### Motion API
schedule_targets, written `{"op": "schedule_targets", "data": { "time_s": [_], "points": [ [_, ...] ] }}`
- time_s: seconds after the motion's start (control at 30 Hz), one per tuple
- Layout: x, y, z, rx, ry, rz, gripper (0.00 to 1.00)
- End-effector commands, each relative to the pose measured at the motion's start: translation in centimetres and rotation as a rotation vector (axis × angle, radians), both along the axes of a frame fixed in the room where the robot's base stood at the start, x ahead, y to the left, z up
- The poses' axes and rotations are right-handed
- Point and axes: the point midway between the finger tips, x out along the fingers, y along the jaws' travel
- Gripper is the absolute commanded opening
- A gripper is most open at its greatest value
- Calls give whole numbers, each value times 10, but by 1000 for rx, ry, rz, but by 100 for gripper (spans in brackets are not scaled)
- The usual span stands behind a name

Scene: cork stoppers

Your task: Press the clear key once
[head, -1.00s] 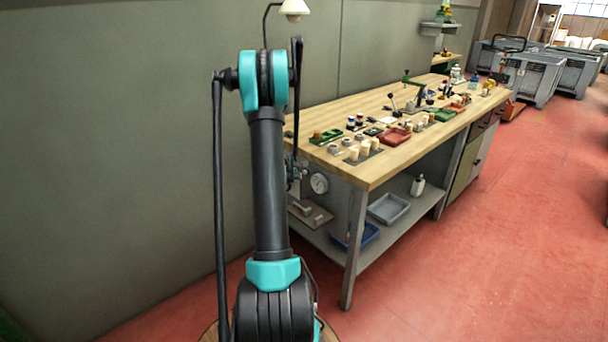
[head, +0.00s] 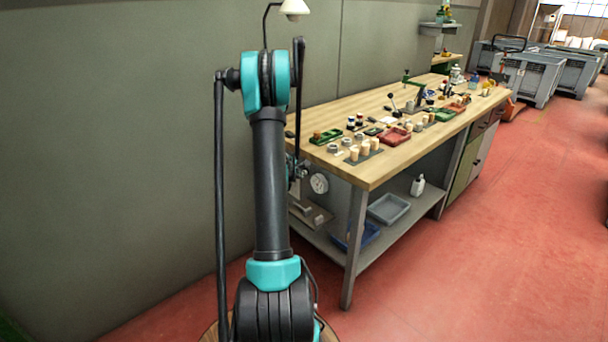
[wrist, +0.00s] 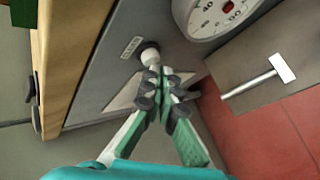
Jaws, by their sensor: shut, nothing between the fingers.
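In the wrist view, a pale round key (wrist: 150,55) stands out from a grey panel, next to a small label (wrist: 131,47) whose text is too small to read. I cannot tell for sure that this is the clear key. My gripper (wrist: 157,74) is shut and empty, with its dark fingertips right at the key's lower side. The fingertips overlap the key's edge, and I cannot tell whether they touch it. In the head view my arm hides most of this area.
A round dial gauge (wrist: 218,12) sits close to the right of the key; it also shows in the head view (head: 319,183). A white T-shaped handle (wrist: 262,78) lies further right. The bench's wooden edge (wrist: 70,60) is at left. Cork stoppers (head: 364,148) stand on the bench top.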

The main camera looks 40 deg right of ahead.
Motion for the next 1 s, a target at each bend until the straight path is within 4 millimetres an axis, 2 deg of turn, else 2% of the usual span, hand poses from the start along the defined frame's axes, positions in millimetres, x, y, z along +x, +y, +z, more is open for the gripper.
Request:
{"op": "schedule_targets", "data": {
  "time_s": [1.0],
  "points": [
    [1,-8,0,0,1,1,0]
  ]
}}
